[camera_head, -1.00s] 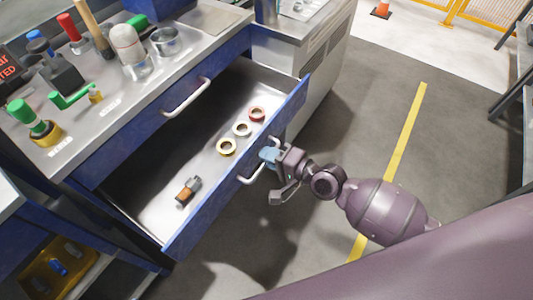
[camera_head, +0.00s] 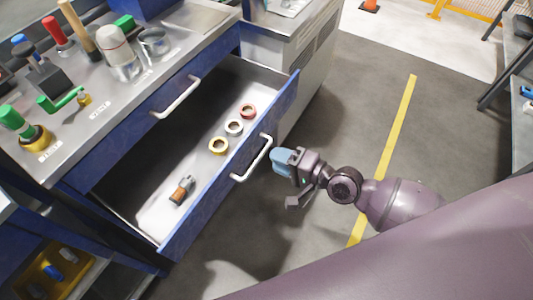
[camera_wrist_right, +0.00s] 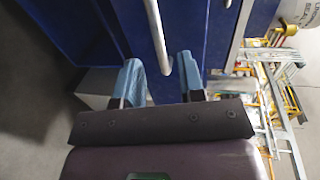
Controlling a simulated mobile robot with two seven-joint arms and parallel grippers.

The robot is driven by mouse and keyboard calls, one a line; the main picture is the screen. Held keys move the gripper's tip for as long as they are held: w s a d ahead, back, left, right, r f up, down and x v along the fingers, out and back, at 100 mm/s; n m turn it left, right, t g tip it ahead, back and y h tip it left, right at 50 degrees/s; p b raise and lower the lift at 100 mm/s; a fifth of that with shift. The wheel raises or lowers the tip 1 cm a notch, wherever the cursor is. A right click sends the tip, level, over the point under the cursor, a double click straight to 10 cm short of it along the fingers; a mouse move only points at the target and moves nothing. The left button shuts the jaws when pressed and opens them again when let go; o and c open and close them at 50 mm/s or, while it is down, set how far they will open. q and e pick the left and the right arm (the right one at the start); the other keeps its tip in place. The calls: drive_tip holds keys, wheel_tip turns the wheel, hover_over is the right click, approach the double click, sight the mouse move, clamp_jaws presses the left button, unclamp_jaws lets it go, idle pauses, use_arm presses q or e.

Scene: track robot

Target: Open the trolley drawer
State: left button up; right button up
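The blue trolley drawer (camera_head: 205,212) stands pulled well out of the workbench, with its pale inside visible. Its white bar handle (camera_head: 256,161) is on the outer front face. My right gripper (camera_head: 282,160) is just outside the handle, to its right, apart from it and empty. In the right wrist view the two blue fingertips (camera_wrist_right: 159,72) are spread, with the handle (camera_wrist_right: 157,35) ahead of the gap between them. My left gripper is not in view.
The drawer holds several tape rolls (camera_head: 234,127) and a small orange-brown object (camera_head: 180,190). A second handle (camera_head: 177,99) is on the bench front above. Tools stand on the bench top (camera_head: 105,93). Open floor (camera_head: 345,115) lies to the right.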

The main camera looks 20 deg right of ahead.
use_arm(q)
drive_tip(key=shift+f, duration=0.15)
use_arm(e)
drive_tip(key=shift+v, duration=2.55)
use_arm(q)
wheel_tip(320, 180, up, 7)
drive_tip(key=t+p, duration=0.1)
drive_tip(key=p, duration=0.7)
use_arm(e)
drive_tip(key=s+d+n+h, duration=0.4)
drive_tip(key=s+n+h, duration=0.1)
drive_tip(key=s, duration=0.3)
drive_tip(key=s+d+n+g+h, duration=0.1)
drive_tip(key=s+d+n+h, duration=0.3)
drive_tip(key=s, duration=0.4)
drive_tip(key=shift+f+n+h, duration=0.3)
drive_tip(key=shift+n+h, duration=0.2)
drive_tip(key=shift+n, duration=0.6)
